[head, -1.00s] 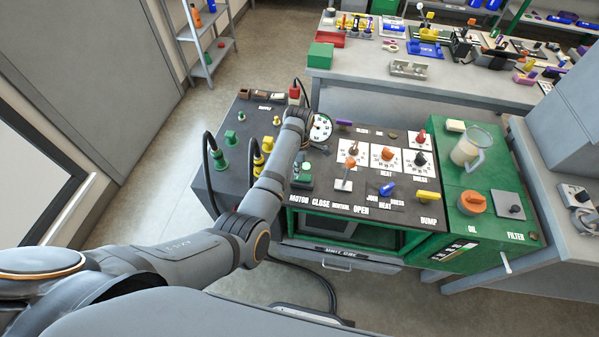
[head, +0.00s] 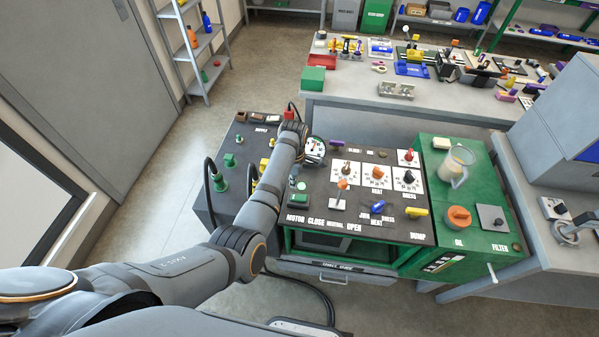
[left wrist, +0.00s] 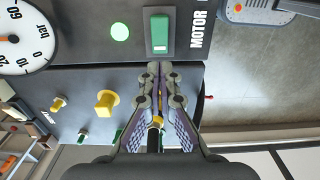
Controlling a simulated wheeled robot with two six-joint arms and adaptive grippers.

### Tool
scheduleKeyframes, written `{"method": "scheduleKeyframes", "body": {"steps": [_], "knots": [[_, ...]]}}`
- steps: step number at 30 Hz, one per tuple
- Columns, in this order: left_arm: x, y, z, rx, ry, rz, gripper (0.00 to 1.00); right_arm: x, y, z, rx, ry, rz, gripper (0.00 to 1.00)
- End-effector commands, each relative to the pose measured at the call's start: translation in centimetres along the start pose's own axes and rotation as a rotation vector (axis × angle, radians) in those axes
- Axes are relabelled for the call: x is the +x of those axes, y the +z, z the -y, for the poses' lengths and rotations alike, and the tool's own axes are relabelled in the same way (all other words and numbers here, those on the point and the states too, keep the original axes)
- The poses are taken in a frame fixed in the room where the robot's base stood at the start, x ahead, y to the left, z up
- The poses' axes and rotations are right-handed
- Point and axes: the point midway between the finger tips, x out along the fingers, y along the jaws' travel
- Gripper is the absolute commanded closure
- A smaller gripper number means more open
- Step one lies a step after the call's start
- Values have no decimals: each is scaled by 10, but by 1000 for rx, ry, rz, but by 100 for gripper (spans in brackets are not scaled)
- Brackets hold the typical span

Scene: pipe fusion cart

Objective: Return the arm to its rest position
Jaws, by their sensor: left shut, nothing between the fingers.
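My left arm reaches in from the left in the head view, its wrist end over the left part of the dark control panel (head: 325,215). My left gripper (left wrist: 160,70) shows clearly in the left wrist view, fingers together and empty. Its tips lie just below the green MOTOR switch (left wrist: 159,32) in that picture; whether they touch anything I cannot tell. In the head view the arm hides most of the gripper. The white round gauge (head: 314,150) is partly covered by the wrist; it also shows in the left wrist view (left wrist: 22,40). My right gripper is not in view.
A green unit (head: 485,195) with a clear jug (head: 455,165) adjoins on the right. A workbench (head: 340,102) stands behind. The floor left of the cart is clear.

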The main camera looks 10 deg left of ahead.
Motion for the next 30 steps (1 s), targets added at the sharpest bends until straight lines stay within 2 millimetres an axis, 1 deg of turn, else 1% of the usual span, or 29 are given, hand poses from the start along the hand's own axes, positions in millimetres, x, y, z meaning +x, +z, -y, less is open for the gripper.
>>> {"method": "scheduleKeyframes", "body": {"steps": [5,8,11,13,15,18,21,24,30], "knots": [[0,0,0,1,0,0,100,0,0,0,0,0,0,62],[6,-8,7,39,7,-1,100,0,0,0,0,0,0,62],[19,-33,32,187,37,-10,100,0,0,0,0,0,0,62],[26,-58,61,361,71,-32,100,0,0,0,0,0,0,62],[24,-80,93,559,104,-67,100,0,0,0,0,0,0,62],[14,-99,128,799,135,-116,100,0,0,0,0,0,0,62],[2,-110,156,989,152,-159,100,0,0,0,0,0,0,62],[-12,-116,179,1152,163,-197,100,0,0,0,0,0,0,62],[-40,-122,216,1424,176,-262,100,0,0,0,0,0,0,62]]}}
